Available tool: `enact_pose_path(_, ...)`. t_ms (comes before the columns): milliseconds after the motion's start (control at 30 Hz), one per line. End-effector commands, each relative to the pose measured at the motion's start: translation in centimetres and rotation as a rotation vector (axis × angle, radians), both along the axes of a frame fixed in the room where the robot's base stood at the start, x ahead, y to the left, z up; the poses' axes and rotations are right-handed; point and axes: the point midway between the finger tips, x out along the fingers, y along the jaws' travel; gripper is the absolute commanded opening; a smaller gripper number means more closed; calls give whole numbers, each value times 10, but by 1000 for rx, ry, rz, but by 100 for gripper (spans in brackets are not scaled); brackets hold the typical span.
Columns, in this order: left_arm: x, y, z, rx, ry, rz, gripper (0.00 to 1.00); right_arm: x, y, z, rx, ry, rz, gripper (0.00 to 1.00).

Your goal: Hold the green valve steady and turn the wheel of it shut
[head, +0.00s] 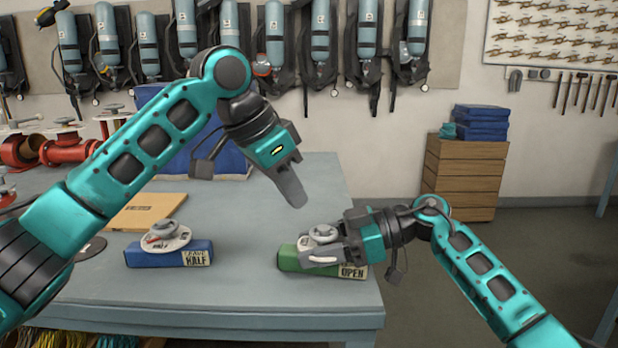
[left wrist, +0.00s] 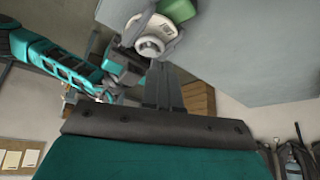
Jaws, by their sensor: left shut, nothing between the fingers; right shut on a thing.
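The green valve (head: 288,258) lies near the table's front right edge, with a pale round wheel (head: 323,234) on top and a plate reading OPEN at its right end. My right gripper (head: 322,257) is shut on the valve from the right; its fingers cover part of the body, and the exact contact is hard to see. My left gripper (head: 294,198) is shut and empty, above and slightly left of the wheel, apart from it. In the left wrist view, the shut fingers (left wrist: 163,80) are beside the wheel (left wrist: 150,42), and the green body (left wrist: 178,10) shows behind it.
A blue valve (head: 155,255) labelled LEAVE HALF lies to the left on the table (head: 240,290). A cardboard piece (head: 148,211) and red pipe fittings (head: 70,150) are further left. The table between the two valves is clear. A wooden drawer unit (head: 464,175) stands behind right.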

Motion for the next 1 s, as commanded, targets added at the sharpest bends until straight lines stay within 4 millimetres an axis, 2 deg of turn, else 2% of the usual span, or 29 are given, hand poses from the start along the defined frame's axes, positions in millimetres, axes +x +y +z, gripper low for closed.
enact_pose_path(33,0,0,2,-1,-1,-1,0,-3,-1,-28,-37,28,3,35)
enact_pose_path(400,-2,-1,8,-2,-2,-3,0,-3,-1,-27,-37,28,3,35)
enact_pose_path(667,-29,-13,16,1,-7,-3,0,-3,-1,-28,-38,28,3,35)
enact_pose_path(833,-32,-15,7,-2,-1,-2,0,-3,-1,-28,-38,28,3,35)
enact_pose_path(1000,-32,-15,-13,-1,0,-1,0,-3,-1,-28,-37,28,3,35)
